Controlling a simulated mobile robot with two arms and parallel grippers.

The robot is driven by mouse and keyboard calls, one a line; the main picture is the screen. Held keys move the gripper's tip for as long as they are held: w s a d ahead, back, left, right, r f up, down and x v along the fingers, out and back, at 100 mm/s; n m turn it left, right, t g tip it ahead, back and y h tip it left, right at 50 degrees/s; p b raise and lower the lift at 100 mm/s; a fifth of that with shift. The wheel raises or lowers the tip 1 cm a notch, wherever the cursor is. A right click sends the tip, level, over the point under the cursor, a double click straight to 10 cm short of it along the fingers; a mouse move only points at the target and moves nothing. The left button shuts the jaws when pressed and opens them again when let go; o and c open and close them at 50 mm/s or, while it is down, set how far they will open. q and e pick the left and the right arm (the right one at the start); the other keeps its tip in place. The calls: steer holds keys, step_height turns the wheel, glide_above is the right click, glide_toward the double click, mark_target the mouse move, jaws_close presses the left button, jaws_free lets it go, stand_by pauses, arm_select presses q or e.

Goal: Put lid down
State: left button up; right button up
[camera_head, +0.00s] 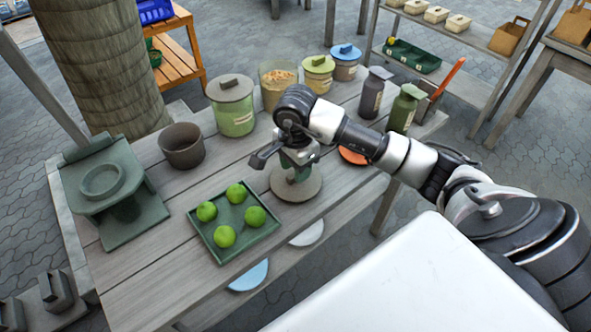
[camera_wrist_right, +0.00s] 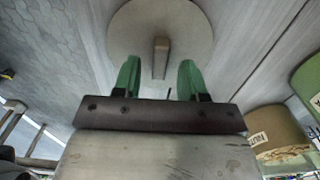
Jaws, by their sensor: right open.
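The lid (camera_head: 296,189) is a round grey-brown disc lying flat on the wooden table, near its front edge. In the right wrist view the lid (camera_wrist_right: 127,30) shows a narrow upright handle (camera_wrist_right: 161,57) at its middle. My right gripper (camera_head: 297,172) is over the lid, pointing down. In the wrist view its green fingers (camera_wrist_right: 158,72) are apart, one on each side of the handle, with gaps to it. The gripper hides part of the lid in the head view. An open glass jar of nuts (camera_head: 279,88) stands behind it. My left gripper is not seen.
A green tray with several limes (camera_head: 236,243) lies left of the lid. Behind are a brown pot (camera_head: 182,147), a lidded green jar (camera_head: 234,117), small lidded jars (camera_head: 318,75) and dark bottles (camera_head: 373,96). An orange disc (camera_head: 353,156) is at the right edge.

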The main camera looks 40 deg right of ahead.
step_height(320, 180, up, 10)
steer(key=shift+r, duration=0.25)
steer(key=shift+f, duration=0.1)
stand_by(0.5)
